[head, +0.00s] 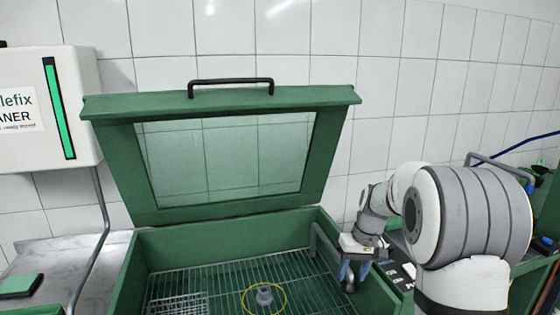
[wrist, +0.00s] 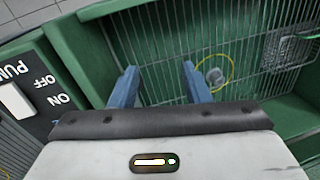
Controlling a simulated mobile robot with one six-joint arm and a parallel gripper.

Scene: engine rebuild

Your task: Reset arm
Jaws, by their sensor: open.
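My gripper (head: 354,271) is at the right side of the green washer tub (head: 225,235), near its right wall. In the wrist view my gripper (wrist: 160,82) shows two blue fingers spread apart with nothing between them. My arm comes in from the right in the head view. A small grey part (head: 264,296) lies on the wire rack inside the tub, within a yellow ring. The part also shows in the wrist view (wrist: 215,76), beyond the right finger and apart from it.
The washer's green lid (head: 220,205) with a window and black handle (head: 231,82) stands open. A pump ON/OFF panel (wrist: 45,88) is close to my gripper. A wire basket (head: 178,304) sits on the rack. A white cleaner box (head: 45,110) hangs at left.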

